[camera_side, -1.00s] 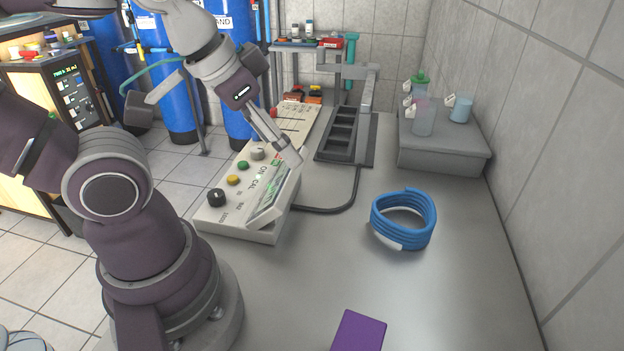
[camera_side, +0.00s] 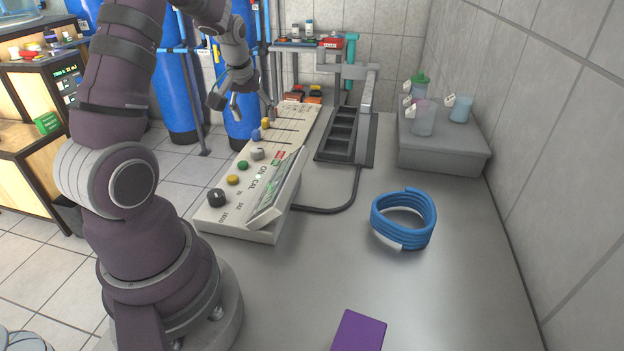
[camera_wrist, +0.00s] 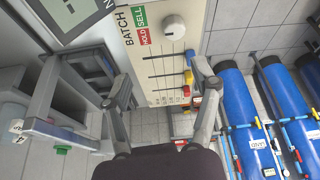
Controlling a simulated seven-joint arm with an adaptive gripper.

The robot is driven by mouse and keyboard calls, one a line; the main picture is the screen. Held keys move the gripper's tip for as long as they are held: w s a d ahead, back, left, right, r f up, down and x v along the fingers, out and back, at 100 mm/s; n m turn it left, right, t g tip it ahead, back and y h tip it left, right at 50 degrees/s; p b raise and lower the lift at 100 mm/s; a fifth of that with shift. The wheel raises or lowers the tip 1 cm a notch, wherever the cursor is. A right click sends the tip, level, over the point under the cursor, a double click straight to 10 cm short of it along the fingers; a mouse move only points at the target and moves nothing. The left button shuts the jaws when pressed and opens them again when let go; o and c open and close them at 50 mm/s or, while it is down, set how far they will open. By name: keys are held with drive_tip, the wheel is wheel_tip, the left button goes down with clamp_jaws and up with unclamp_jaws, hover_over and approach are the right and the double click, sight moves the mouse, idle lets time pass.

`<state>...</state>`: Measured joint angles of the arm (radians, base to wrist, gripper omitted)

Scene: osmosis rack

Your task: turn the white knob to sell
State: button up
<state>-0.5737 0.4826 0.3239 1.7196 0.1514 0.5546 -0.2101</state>
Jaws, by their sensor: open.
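The white knob (camera_side: 257,154) sits on the beige control panel (camera_side: 206,218), between the green button and the sliders. In the wrist view the knob (camera_wrist: 174,27) is near the top, beside a green SELL label (camera_wrist: 139,14) and a red HOLD label (camera_wrist: 147,39) with BATCH printed next to them. Which label the knob points at is too small to tell. My gripper (camera_side: 226,103) is open and empty, raised beyond the knob near the panel's far end. In the wrist view the fingers of my gripper (camera_wrist: 160,88) are spread apart, below the knob and not touching it.
Blue (camera_wrist: 188,58), yellow (camera_wrist: 189,76) and red slider handles stand on the panel near my right finger. A tilted display (camera_side: 270,195), a dark slotted rack (camera_side: 368,155) and a blue hose coil (camera_side: 403,245) are nearby. The bench front is mostly clear.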

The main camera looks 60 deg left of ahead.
sight(256, 149)
drive_tip(key=x, duration=0.4)
drive_tip(key=s+a+x, duration=0.1)
drive_tip(key=x, duration=0.7)
drive_tip(key=shift+s+a, duration=0.25)
clamp_jaws()
